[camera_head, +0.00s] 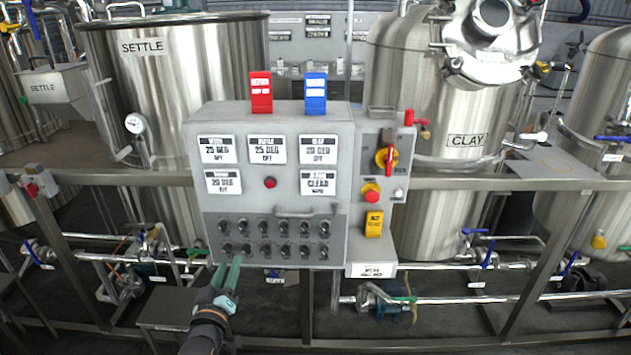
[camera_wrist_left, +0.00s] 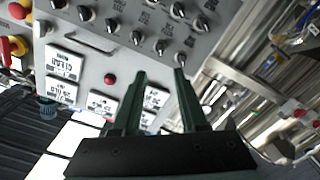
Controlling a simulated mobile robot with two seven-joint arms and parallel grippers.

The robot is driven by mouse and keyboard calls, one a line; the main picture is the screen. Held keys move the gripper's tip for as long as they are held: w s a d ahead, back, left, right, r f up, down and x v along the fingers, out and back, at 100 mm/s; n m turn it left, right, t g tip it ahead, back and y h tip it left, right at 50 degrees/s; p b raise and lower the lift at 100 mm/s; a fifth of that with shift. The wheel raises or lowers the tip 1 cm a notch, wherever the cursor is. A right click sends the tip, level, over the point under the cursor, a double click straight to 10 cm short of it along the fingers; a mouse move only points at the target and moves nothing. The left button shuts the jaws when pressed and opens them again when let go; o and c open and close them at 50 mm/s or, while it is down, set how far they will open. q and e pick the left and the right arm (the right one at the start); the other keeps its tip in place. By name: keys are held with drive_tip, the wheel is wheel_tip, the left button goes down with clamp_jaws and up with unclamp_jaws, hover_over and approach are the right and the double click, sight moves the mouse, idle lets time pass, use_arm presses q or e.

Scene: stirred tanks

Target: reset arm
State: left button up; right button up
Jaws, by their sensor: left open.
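My left gripper (camera_head: 227,274) is in front of the lower left part of a grey control panel (camera_head: 285,190). Its green fingers are apart and hold nothing. The left wrist view shows the same open fingers (camera_wrist_left: 161,75) with the panel face beyond them, turned upside down. The panel carries rows of black knobs (camera_head: 275,238), a small red button (camera_head: 270,183) and several white display plates. I cannot tell whether a fingertip touches the panel. My right gripper does not show.
A red rotary switch (camera_head: 386,158) and a red stop button (camera_head: 371,193) sit on the panel's right side. A SETTLE tank (camera_head: 180,90) stands behind left, a CLAY tank (camera_head: 435,110) behind right. A steel rail (camera_head: 500,183) and pipes with blue-handled valves run across.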

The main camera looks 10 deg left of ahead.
use_arm(q)
drive_tip(key=s+d+f+m+g+h, duration=0.2)
drive_tip(key=s+d+f, duration=0.3)
drive_tip(key=s, duration=0.4)
drive_tip(key=s+d+f+m+g+h, duration=0.2)
drive_tip(key=s+d+f+m, duration=0.3)
drive_tip(key=s+f, duration=0.3)
drive_tip(key=s+d+f+m+g+h, duration=0.2)
drive_tip(key=s+d+f, duration=0.4)
drive_tip(key=s, duration=0.5)
drive_tip(key=shift+d+f+m+g, duration=0.25)
drive_tip(key=shift+f+m+g, duration=0.1)
drive_tip(key=shift+m+g, duration=0.7)
drive_tip(key=shift+n, duration=0.25)
